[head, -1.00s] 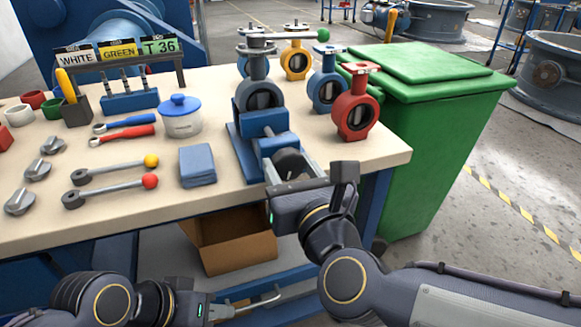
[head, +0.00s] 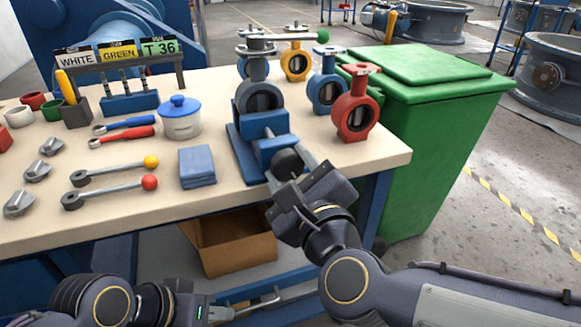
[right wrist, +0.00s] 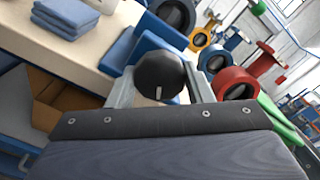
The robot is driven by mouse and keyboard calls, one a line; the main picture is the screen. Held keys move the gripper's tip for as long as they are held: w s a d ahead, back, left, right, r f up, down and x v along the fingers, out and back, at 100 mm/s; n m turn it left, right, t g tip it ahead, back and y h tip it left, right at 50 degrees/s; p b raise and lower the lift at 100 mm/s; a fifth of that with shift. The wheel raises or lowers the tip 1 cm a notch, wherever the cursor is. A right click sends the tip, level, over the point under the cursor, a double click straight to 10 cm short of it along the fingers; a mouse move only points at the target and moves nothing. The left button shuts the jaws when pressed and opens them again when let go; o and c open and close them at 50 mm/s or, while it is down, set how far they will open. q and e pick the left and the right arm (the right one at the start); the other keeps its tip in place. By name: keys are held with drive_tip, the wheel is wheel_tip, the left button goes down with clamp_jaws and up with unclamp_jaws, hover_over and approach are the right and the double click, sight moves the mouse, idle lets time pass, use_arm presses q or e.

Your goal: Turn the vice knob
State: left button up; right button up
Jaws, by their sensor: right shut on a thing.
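The blue bench vice (head: 245,150) stands at the table's front edge and holds a grey butterfly valve (head: 258,93) upright. Its black round vice knob (head: 287,163) faces me at the front. In the right wrist view the knob (right wrist: 160,75) sits between the two grey fingers. My right gripper (head: 291,173) is shut on the vice knob, with its body tilted. My left gripper (head: 245,305) is low at the bottom of the head view, below the table top and away from the vice. Its finger opening is unclear.
Blue and red valves (head: 356,108) stand right of the vice. A folded blue cloth (head: 197,166), a lidded pot (head: 181,120) and several levers lie to the left. A green bin (head: 440,120) stands right of the table. A cardboard box (head: 235,245) sits below.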

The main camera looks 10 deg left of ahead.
drive_tip(key=n, duration=0.3)
drive_tip(key=shift+n+p, duration=0.4)
drive_tip(key=n+p, duration=0.1)
drive_tip(key=n, duration=0.2)
drive_tip(key=shift+n, duration=0.3)
drive_tip(key=n+p, duration=0.1)
drive_tip(key=n, duration=0.2)
drive_tip(key=shift+n, duration=0.3)
drive_tip(key=n+p, duration=0.2)
drive_tip(key=n, duration=0.2)
drive_tip(key=n+p, duration=0.2)
drive_tip(key=n, duration=0.5)
drive_tip(key=n+p, duration=0.2)
drive_tip(key=n, duration=0.3)
drive_tip(key=shift+n, duration=0.3)
